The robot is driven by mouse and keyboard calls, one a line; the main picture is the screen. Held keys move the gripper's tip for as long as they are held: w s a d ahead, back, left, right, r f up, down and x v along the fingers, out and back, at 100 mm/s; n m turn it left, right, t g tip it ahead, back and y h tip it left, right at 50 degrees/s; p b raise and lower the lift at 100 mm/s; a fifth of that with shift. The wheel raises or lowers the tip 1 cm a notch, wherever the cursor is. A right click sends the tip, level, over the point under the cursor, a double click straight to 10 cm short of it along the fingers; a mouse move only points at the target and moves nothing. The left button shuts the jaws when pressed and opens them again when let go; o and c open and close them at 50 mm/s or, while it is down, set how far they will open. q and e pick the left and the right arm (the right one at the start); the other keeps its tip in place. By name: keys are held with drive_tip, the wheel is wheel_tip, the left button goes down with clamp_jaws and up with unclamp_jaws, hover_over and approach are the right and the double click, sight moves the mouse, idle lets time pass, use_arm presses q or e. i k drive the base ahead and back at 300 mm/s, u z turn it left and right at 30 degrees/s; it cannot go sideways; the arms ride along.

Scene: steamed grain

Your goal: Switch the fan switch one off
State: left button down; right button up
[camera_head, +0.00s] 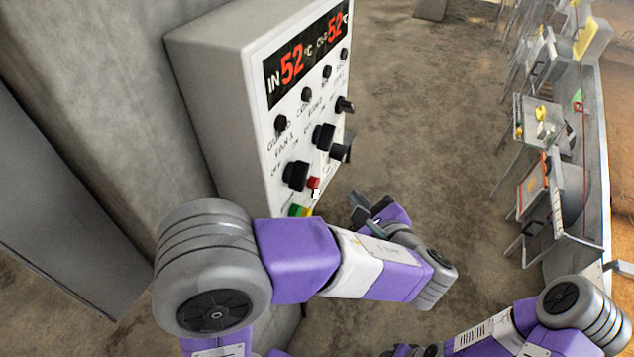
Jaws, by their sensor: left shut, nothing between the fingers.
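A light grey control box (215,90) stands at the upper middle, its white front panel facing right. The panel carries large black rotary switches; the lower left one (296,175) sits under a small label that seems to read "FAN 1", though the print is hard to make out. Another large black switch (323,137) is further along the panel. Their exact settings cannot be told. My left gripper (358,212) is shut and empty, in front of and below the panel's lower right edge, apart from the switches. My right gripper is not seen; only my right arm shows at bottom right.
A red button (313,184) and a green and yellow part (299,211) are low on the panel. A red "52" display (292,64) is at its top. A concrete wall is left. A bench with several devices (543,120) is right, with clear floor (430,120) between.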

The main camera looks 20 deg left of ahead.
sight(296, 173)
drive_tip(key=k, duration=1)
